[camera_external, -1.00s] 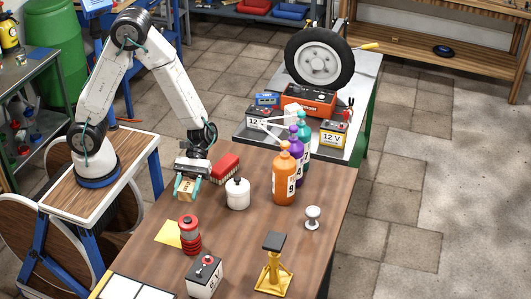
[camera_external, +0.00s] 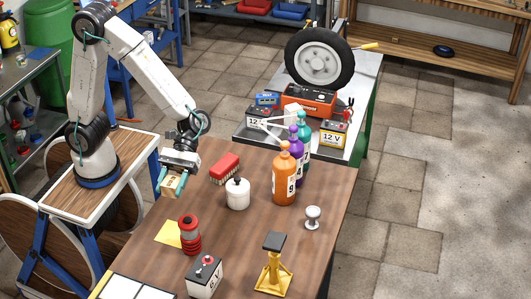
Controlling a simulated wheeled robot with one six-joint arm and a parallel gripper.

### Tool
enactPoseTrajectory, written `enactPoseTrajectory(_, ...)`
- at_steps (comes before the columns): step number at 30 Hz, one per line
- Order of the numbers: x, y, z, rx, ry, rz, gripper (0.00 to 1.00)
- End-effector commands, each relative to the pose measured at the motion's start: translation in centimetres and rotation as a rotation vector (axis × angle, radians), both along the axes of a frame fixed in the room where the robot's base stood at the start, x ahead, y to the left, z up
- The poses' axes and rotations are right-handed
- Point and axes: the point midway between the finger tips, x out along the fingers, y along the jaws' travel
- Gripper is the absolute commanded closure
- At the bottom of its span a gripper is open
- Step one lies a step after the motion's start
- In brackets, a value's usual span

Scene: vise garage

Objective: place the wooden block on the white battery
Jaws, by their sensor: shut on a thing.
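The wooden block (camera_external: 173,187) is a small tan block between my gripper's fingers, above the left edge of the brown table. My gripper (camera_external: 171,183) is shut on it, with teal fingers on either side. A white battery with a black top and a 6 V label (camera_external: 204,278) stands on the table near the front, to the right of and well apart from the block.
A red brush (camera_external: 225,168), a white bottle (camera_external: 237,195), a red ribbed bottle (camera_external: 190,236) and a yellow sheet (camera_external: 168,234) are on the table. An orange bottle (camera_external: 284,180) and a yellow jack stand (camera_external: 272,270) are further right.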

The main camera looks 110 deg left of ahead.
Motion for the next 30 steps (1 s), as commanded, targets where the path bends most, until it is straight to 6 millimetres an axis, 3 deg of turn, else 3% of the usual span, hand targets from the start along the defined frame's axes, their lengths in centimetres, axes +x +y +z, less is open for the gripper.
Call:
enactPoseTrajectory(3, -0.2, -3.5, 0.0, -0.001, 0.001, -0.03, 0.78)
enactPoseTrajectory(9, -0.6, -7.4, 0.0, -0.002, 0.005, -0.055, 0.78)
enactPoseTrajectory(16, -0.5, -7.3, -3.7, -0.001, 0.011, -0.051, 0.78)
enactPoseTrajectory(20, -0.4, -7.4, -4.8, -0.002, 0.007, -0.051, 0.78)
enactPoseTrajectory(23, 0.7, -7.8, -5.2, -0.002, 0.005, -0.052, 0.78)
enactPoseTrajectory(30, 6.4, -10.2, -5.8, -0.002, 0.004, -0.054, 0.78)
